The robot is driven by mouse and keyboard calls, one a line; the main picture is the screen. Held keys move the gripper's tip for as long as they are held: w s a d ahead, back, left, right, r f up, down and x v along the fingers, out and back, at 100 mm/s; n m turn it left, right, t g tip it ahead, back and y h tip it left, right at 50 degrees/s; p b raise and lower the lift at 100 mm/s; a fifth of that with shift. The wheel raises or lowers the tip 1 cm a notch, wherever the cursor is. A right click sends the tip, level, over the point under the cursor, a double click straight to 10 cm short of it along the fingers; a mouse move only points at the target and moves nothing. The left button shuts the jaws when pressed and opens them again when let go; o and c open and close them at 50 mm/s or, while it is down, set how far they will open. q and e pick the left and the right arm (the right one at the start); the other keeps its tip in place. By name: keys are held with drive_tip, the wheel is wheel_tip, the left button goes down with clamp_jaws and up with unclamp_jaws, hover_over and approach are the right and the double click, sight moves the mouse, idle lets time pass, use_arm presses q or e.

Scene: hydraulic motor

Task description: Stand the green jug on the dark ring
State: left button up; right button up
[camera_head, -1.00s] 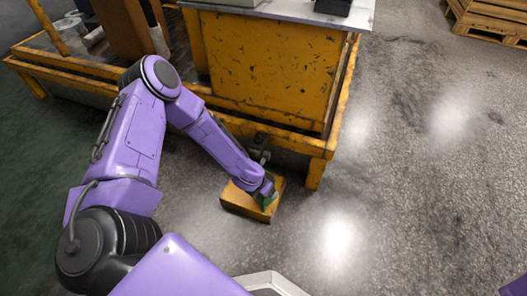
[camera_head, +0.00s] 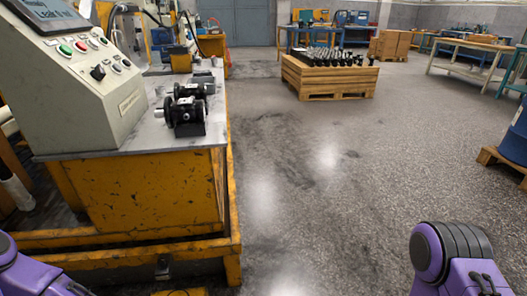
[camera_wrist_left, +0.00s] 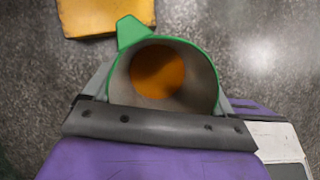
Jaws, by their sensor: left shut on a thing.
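The green jug (camera_wrist_left: 165,75) is in the left wrist view, seen from above into its open mouth. Its rim and pointed spout are green, its inner wall is grey, and orange shows inside. My left gripper (camera_wrist_left: 161,100) is shut on it, with a finger on either side. The jug stands out against the grey floor; its base and its height above the floor are hidden. I cannot make out a dark ring. My right gripper is out of view.
A yellow box (camera_wrist_left: 105,15) lies on the floor beyond the jug. In the head view a yellow bench (camera_head: 140,190) carries a control panel (camera_head: 80,85) and a dark motor (camera_head: 187,108). A pallet crate (camera_head: 328,78) stands farther back. The floor to the right is mostly clear.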

use_arm(q)
drive_tip(key=w+d+r+m+g+h, duration=0.1)
drive_tip(key=d+r+m+g+h, duration=0.1)
drive_tip(key=d+m, duration=0.5)
drive_tip(key=w+d+r+m+g+h, duration=0.1)
drive_tip(key=d+r+m+g+h, duration=0.15)
drive_tip(key=m, duration=0.85)
drive_tip(key=w+a+r+m+g+y, duration=0.2)
drive_tip(key=w+a+r+m, duration=0.35)
drive_tip(key=r+m, duration=0.4)
drive_tip(key=w+a+r+m+g+y, duration=0.35)
drive_tip(key=w+r+m, duration=0.4)
drive_tip(key=r, duration=0.25)
wheel_tip(320, 180, up, 31)
drive_tip(key=d+t+p, duration=0.1)
drive_tip(key=p, duration=3.2)
drive_tip(key=shift+d+h+p, duration=0.25)
drive_tip(key=shift+h+p, duration=0.05)
drive_tip(key=shift+h, duration=0.1)
